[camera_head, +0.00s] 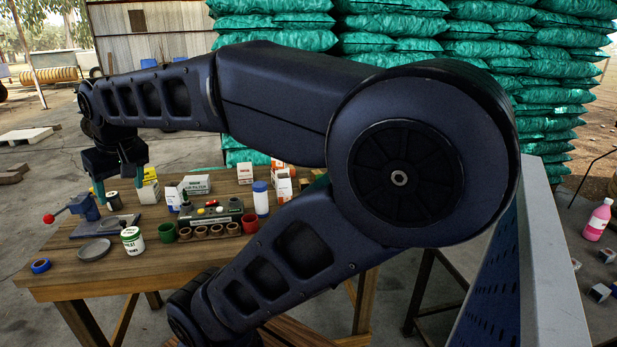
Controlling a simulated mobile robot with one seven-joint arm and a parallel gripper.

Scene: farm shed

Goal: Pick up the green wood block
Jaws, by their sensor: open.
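My gripper (119,186) is open, with its fingers pointing down over the left back part of the wooden workbench (190,258). A small jar with a dark lid shows between and below the fingers; I cannot tell whether they touch it. I cannot clearly make out a green wood block. A small green patch (321,178) shows at the back right of the bench beside my arm, mostly hidden, and I cannot tell whether it is a block. My arm covers the right part of the bench.
Near my gripper are a red-knobbed vise-like tool (84,207), a white tub (132,240) and a grey disc (94,249). Cups, cartons and a blue-capped white bottle (261,199) crowd the middle. Small blocks (600,292) and a pink bottle (597,220) stand at far right.

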